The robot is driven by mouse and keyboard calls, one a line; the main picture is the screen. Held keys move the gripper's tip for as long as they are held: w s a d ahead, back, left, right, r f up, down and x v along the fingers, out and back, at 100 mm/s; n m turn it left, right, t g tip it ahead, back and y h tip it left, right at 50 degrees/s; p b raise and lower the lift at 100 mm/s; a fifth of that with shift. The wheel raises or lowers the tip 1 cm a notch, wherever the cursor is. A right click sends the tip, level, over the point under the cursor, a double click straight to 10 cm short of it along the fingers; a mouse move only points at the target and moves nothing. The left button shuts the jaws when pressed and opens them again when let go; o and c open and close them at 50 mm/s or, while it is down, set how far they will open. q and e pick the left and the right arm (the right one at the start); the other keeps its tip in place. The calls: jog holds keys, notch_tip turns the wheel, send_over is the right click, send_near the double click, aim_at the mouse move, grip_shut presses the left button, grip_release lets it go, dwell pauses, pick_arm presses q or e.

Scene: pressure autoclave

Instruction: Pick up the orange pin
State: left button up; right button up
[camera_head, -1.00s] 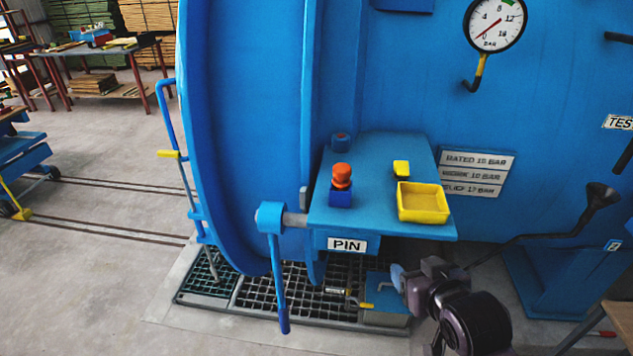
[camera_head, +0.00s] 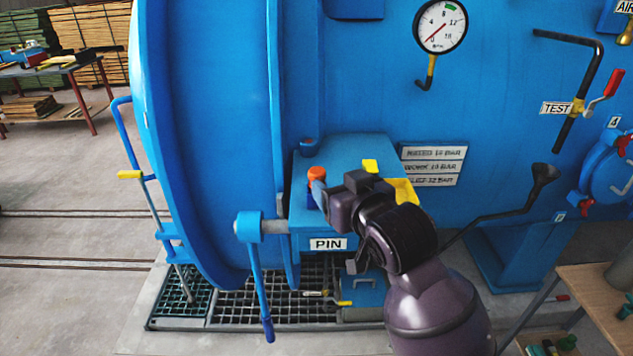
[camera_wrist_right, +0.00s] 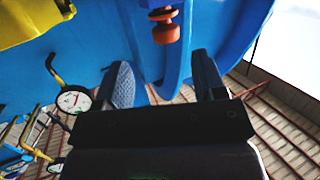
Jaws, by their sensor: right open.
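The orange pin (camera_head: 317,174) has a round orange head and stands in a blue block on the blue shelf (camera_head: 355,150) labelled PIN, on the autoclave's side. My right gripper (camera_head: 318,190) is at the pin in the head view, and a finger covers part of it. In the right wrist view the pin (camera_wrist_right: 165,30) shows ahead of the two spread fingers, between their lines and apart from them. My right gripper (camera_wrist_right: 165,85) is open and empty there. My left gripper is in neither view.
A yellow tray (camera_head: 405,190) on the shelf is partly hidden by my right arm. A blue lever (camera_head: 258,285) hangs left of the shelf. A pressure gauge (camera_head: 440,26) is above. A wooden table (camera_head: 605,300) stands at lower right.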

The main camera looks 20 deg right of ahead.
aim_at(320, 176)
jog(key=shift+a+p+x, duration=0.2)
jog(key=shift+p+x, duration=0.1)
jog(key=shift+x, duration=1.6)
jog(key=shift+a+p+x, duration=0.25)
jog(key=shift+x, duration=1.6)
jog(key=shift+f, duration=0.15)
jog(key=c, duration=1)
jog(key=shift+c, duration=0.2)
